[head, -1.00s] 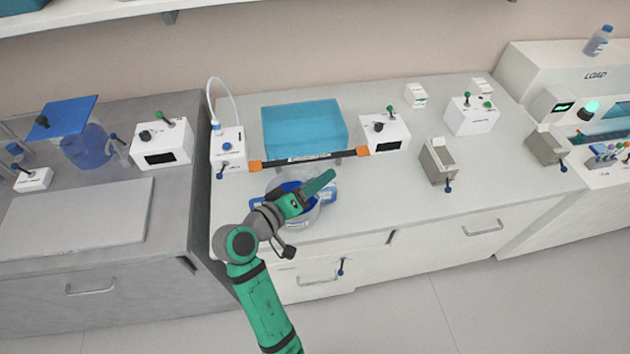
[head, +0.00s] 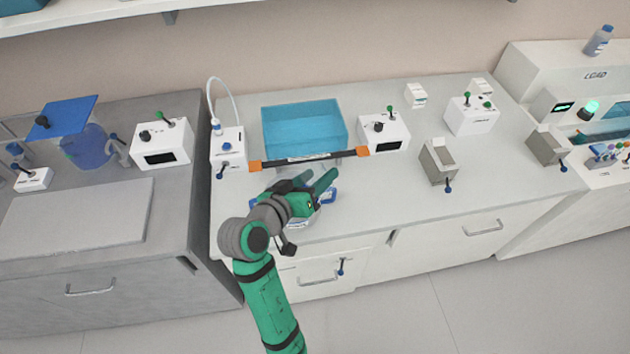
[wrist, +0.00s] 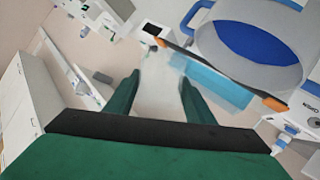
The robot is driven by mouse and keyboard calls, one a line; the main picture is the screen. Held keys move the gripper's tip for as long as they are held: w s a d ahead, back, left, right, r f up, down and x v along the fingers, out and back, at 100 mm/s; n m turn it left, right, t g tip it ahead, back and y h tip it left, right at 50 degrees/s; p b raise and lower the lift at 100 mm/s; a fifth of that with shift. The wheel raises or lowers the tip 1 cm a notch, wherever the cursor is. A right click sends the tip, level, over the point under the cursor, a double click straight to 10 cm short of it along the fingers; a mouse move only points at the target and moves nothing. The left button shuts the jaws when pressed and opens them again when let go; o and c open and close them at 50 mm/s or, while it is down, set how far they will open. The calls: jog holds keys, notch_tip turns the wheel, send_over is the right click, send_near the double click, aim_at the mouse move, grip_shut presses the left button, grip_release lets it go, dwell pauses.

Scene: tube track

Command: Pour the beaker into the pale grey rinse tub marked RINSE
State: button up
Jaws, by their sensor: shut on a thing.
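My gripper (head: 317,179) is low over the front of the middle counter, its green fingers spread apart around something. In the wrist view my gripper (wrist: 159,80) has a pale, see-through patch between the fingers, likely the beaker; its outline and contents are not clear. A round pale grey tub (head: 308,217) with blue handles sits under and beside the gripper, mostly hidden by it. The tub also shows large at upper right in the wrist view (wrist: 270,78), with blue inside. I cannot read its marking.
A clear blue tank (head: 304,130) stands behind, with a dark orange-ended bar (head: 310,159) across its front. White switch boxes (head: 384,133) and (head: 229,148) flank it. A grey holder (head: 438,161) is to the right. The counter's front right is clear.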

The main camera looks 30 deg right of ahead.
jog(key=shift+r+m, duration=0.3)
jog(key=s+d+m, duration=0.1)
jog(key=s+m+t+y, duration=0.1)
jog(key=shift+d+m+t+y, duration=0.3)
jog(key=shift+d, duration=0.05)
jog(key=shift+s+d+m, duration=0.15)
jog(key=shift+m, duration=0.25)
